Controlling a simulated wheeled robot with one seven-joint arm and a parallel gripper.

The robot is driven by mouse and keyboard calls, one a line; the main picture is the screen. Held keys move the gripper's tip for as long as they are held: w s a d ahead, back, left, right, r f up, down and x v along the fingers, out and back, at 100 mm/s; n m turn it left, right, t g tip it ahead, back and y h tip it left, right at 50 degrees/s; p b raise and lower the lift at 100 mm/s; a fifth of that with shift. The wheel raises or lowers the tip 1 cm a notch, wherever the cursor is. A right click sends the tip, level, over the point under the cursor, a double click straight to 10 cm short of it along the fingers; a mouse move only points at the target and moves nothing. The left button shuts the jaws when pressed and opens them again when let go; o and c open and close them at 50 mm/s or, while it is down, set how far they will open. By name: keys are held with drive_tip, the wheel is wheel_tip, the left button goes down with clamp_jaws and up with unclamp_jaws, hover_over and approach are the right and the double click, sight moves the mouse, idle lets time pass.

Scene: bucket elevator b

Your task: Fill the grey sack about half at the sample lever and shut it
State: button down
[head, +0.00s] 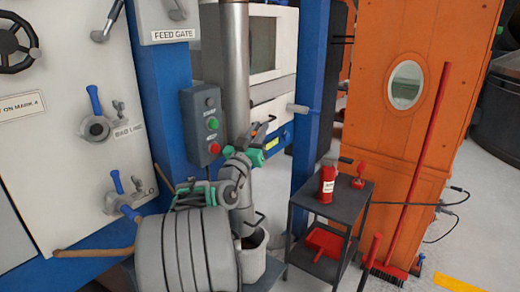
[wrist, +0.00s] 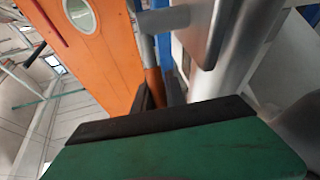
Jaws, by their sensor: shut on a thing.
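My gripper (head: 265,134) is at the grey vertical pipe (head: 236,75) in the head view. In the wrist view it is shut on a brown handle (wrist: 153,82) with a grey rod, which looks like the sample lever; the dark fingertips partly hide it. The pale grey sack (head: 252,262) appears to stand open-topped under the pipe's lower end, behind my arm. Its inside is dark, and I cannot tell how full it is.
A dark trolley (head: 325,205) carries a red bottle (head: 327,184). A red broom (head: 420,165) leans on the orange cabinet (head: 410,35). Free floor shows at the lower right.

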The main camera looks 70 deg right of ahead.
drive_tip(key=shift+a+f+h+b, duration=0.2)
drive_tip(key=shift+f+h+b, duration=0.1)
drive_tip(key=shift+b, duration=0.45)
drive_tip(key=shift+r, duration=0.3)
drive_tip(key=c, duration=1.4)
unclamp_jaws()
drive_tip(key=shift+w, duration=0.1)
drive_tip(key=shift+o, duration=0.2)
drive_tip(key=b+v, duration=0.2)
drive_tip(key=v, duration=0.6)
